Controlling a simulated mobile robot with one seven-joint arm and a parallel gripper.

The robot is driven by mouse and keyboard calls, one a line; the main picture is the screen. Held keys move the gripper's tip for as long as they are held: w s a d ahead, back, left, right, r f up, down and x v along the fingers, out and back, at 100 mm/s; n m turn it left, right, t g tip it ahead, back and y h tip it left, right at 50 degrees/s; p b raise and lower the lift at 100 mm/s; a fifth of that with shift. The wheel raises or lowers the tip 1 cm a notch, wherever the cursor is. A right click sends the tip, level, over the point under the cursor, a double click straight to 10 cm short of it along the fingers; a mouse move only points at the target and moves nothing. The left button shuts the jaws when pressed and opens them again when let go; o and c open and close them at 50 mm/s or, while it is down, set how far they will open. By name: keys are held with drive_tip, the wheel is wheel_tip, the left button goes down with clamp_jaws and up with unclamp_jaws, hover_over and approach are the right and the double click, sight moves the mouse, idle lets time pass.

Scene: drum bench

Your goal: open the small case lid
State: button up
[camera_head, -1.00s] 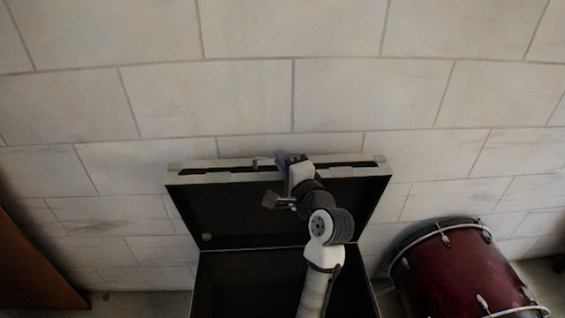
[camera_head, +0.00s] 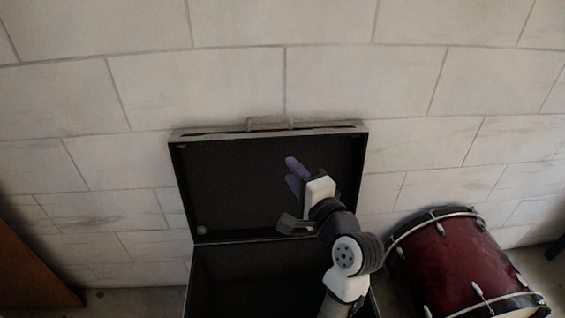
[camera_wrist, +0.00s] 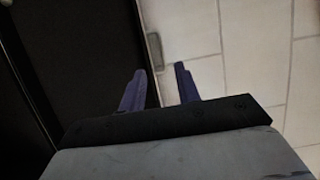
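The small case is black with a pale rim. Its lid (camera_head: 235,185) stands raised, its dark inside facing me, near the block wall. A handle (camera_head: 270,123) sits on the lid's top edge and also shows in the wrist view (camera_wrist: 155,52). The case's lower part (camera_head: 225,280) is dark inside and partly hidden by my arm. My gripper (camera_head: 292,176) has purple fingers and appears in front of the lid's inside, below its top edge. In the wrist view the fingers (camera_wrist: 160,84) are apart with nothing between them; the lid (camera_wrist: 85,60) lies to their left.
A dark red drum (camera_head: 460,265) with metal rims stands to the right of the case. A brown wooden panel (camera_head: 30,275) is at the lower left. The pale block wall (camera_head: 340,80) rises behind the case.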

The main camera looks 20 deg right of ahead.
drive_tip(key=shift+s+d, duration=0.2)
drive_tip(key=shift+s, duration=0.95)
drive_tip(key=shift+s+d, duration=0.2)
drive_tip(key=shift+s, duration=0.9)
